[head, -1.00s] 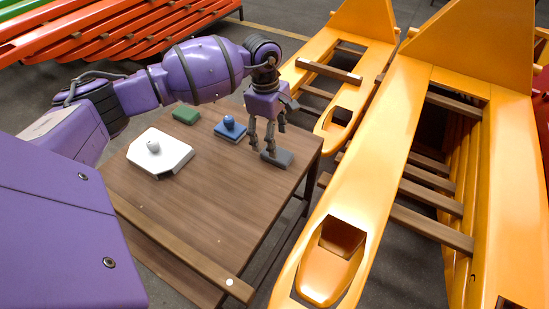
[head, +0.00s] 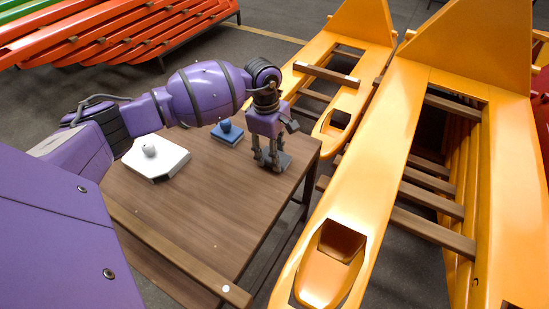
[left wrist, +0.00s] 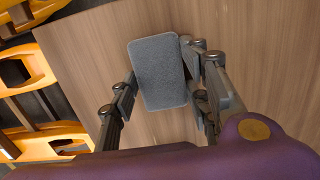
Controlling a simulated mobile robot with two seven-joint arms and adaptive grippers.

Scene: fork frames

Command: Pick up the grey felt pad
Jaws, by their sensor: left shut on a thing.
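The grey felt pad (left wrist: 158,72) is a flat rounded rectangle that shows between my fingers in the left wrist view. In the head view the pad (head: 284,160) is at the right far part of the brown table, partly hidden by the fingers. My left gripper (head: 268,167) points down over it and is shut on it; it also shows in the left wrist view (left wrist: 160,95). I cannot tell whether the pad touches the tabletop. My right gripper is not in view.
A white tray (head: 157,166) with a small grey knob-like object (head: 149,151) stands left on the wooden table (head: 200,215). A blue pad (head: 222,138) with a small blue object (head: 226,126) is near the middle. Yellow frames (head: 375,200) stand close right of the table.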

